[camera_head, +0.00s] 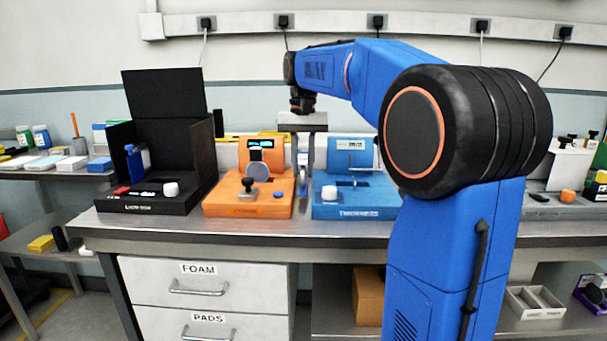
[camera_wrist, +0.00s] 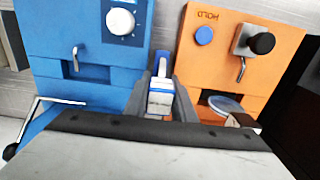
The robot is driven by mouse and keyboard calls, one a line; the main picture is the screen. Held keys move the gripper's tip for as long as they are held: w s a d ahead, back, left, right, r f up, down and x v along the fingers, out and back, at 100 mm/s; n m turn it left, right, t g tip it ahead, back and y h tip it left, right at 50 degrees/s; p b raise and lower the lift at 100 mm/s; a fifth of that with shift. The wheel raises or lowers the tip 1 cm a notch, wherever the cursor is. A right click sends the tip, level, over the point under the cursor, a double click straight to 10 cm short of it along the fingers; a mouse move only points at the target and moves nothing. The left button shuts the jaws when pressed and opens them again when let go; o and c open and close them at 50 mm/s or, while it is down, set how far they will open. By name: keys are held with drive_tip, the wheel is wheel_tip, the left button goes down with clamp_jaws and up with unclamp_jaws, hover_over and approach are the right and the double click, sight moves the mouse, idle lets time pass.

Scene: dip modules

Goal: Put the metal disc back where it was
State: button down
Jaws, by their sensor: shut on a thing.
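A thin round grey disc (camera_head: 258,170), which looks like the metal disc, stands at the upright post of the orange module (camera_head: 225,207). In the wrist view the disc (camera_wrist: 228,104) lies over the orange module's opening, partly covered by the post's top. My gripper (camera_head: 304,190) points down between the orange module and the blue module (camera_head: 352,203). In the wrist view its fingers (camera_wrist: 160,88) are shut on a narrow white and blue piece (camera_wrist: 161,84); I cannot tell exactly what it is. The disc is apart from the fingers.
The blue module has a white knob (camera_head: 329,194) and a metal hook (camera_wrist: 75,58). The orange module has a black-topped clamp (camera_head: 249,186) and a blue button (camera_head: 277,194). A black open-lidded box (camera_head: 150,203) stands at left. The bench's front edge (camera_head: 250,228) is clear.

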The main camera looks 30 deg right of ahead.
drive_tip(key=shift+f, duration=1.05)
drive_tip(key=shift+f, duration=0.1)
drive_tip(key=c, duration=1.5)
unclamp_jaws()
